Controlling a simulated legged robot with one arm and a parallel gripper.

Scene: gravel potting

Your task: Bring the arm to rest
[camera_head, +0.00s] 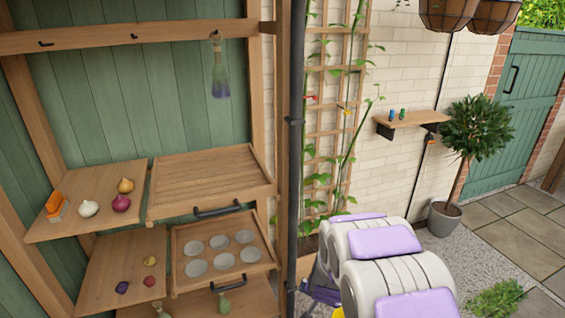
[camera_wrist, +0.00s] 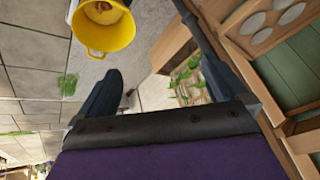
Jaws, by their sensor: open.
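My arm (camera_head: 385,265), white with purple panels, is folded at the lower right of the head view. My gripper shows in the wrist view (camera_wrist: 150,40) with its two dark fingers spread wide. Nothing is between them, and the gripper is empty. In the head view the gripper is mostly hidden behind or below the arm links.
A wooden shelf unit (camera_head: 215,170) at the left holds bulbs, an orange box (camera_head: 56,206) and a tray with round holes (camera_head: 222,250). A dark pipe (camera_head: 296,130) and trellis stand beside it. A potted tree (camera_head: 470,140) is at the right.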

